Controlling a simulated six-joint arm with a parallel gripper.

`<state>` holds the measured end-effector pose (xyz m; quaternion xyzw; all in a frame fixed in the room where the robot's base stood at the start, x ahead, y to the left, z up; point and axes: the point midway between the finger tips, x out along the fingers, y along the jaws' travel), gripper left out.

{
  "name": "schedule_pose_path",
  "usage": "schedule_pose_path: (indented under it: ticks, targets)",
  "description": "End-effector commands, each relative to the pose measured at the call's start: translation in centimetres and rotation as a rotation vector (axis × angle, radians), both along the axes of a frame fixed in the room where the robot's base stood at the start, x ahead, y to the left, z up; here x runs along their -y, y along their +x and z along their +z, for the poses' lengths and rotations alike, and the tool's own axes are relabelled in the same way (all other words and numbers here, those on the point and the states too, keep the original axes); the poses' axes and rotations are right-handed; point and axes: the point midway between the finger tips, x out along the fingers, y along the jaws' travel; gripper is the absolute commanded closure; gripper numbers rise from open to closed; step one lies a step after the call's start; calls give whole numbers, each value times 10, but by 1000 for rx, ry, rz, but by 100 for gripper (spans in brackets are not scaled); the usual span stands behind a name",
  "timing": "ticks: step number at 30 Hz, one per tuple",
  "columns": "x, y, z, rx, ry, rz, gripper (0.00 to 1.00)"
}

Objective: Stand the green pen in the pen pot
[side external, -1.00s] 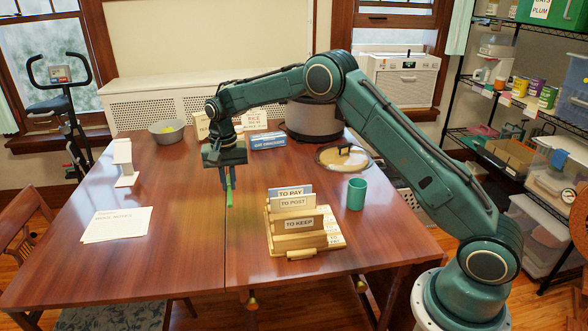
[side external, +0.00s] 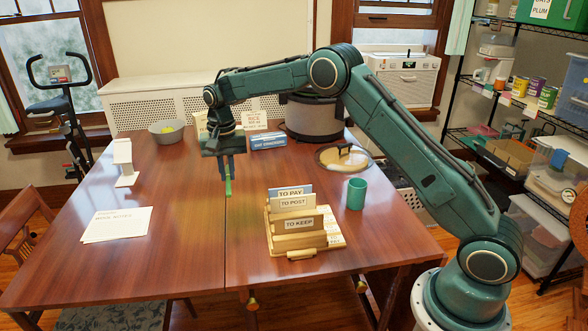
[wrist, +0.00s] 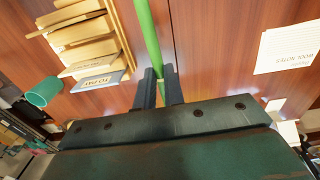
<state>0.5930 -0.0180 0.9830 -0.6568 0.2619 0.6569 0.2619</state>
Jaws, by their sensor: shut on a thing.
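The green pen (side external: 228,186) hangs upright below my gripper (side external: 226,172), which is shut on it above the middle of the table. In the wrist view the pen (wrist: 147,32) runs away from between the two fingers of my gripper (wrist: 159,88). The pen's lower end is just above the table or touching it; I cannot tell which. A green cup, which looks like the pen pot (side external: 356,195), stands upright on the table to the right of the letter rack. It also shows at the left of the wrist view (wrist: 44,92). Its inside is mostly hidden.
Papers (side external: 117,224) lie at left. The front left is clear.

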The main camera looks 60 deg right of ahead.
Motion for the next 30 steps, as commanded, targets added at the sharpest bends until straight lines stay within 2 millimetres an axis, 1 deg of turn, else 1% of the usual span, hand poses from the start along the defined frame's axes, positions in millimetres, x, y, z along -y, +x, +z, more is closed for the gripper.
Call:
schedule_pose_path:
  ticks: [5,11,17,30]
  targets:
    - [3,-5,-1,0,0,29,100]
    - [12,-20,-4,-1,1,122,100]
    - [24,-47,-10,-1,0,272,100]
    - [46,-116,-23,-1,1,616,100]
